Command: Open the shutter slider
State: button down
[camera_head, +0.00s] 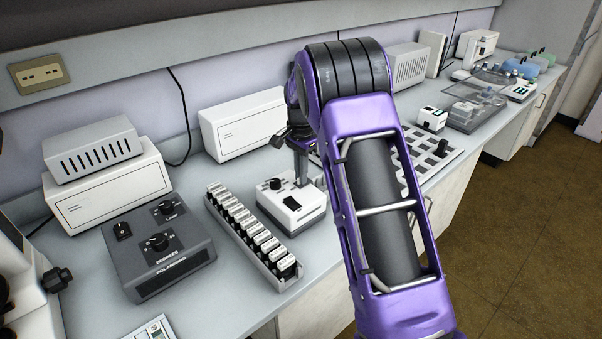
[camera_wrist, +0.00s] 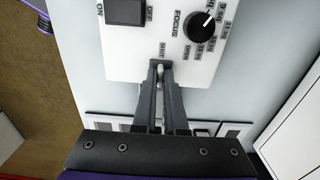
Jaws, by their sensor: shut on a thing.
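The white control box (camera_head: 278,205) stands on the bench, left of my arm in the head view. In the wrist view the box (camera_wrist: 130,50) shows a black ON/OFF switch, a FOCUS knob and small lettering that seems to read SHUT. The shutter slider (camera_wrist: 160,68) is a small pale knob at the box's lower edge in that view. My gripper (camera_wrist: 161,72) has its two fingertips close together on either side of the slider, shut on it. The slider's slot is mostly hidden by the fingers. In the head view my gripper (camera_head: 302,180) points down at the box.
A rack of labelled blocks (camera_head: 247,228) stands close left of the box. A dark grey control unit (camera_head: 160,265) with knobs is farther left. A white case (camera_head: 240,125) stands behind, against the wall. A slotted tray (camera_head: 430,155) lies right of my arm.

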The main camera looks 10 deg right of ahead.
aim_at(292, 177)
dwell(0.8)
jog(key=w, duration=0.1)
jog(key=w+a+p, duration=0.1)
jog(key=w+p, duration=0.1)
jog(key=shift+a+r, duration=0.2)
jog(key=shift+a, duration=0.05)
jog(key=shift+w+a+f, duration=0.1)
jog(key=shift+w+a, duration=0.1)
jog(key=shift+w, duration=0.1)
jog(key=c, duration=1)
grip_release()
jog(key=shift+a, duration=0.1)
jog(key=shift+o, duration=0.2)
notch_tip(292, 177, up, 17)
jog(key=p, duration=0.3)
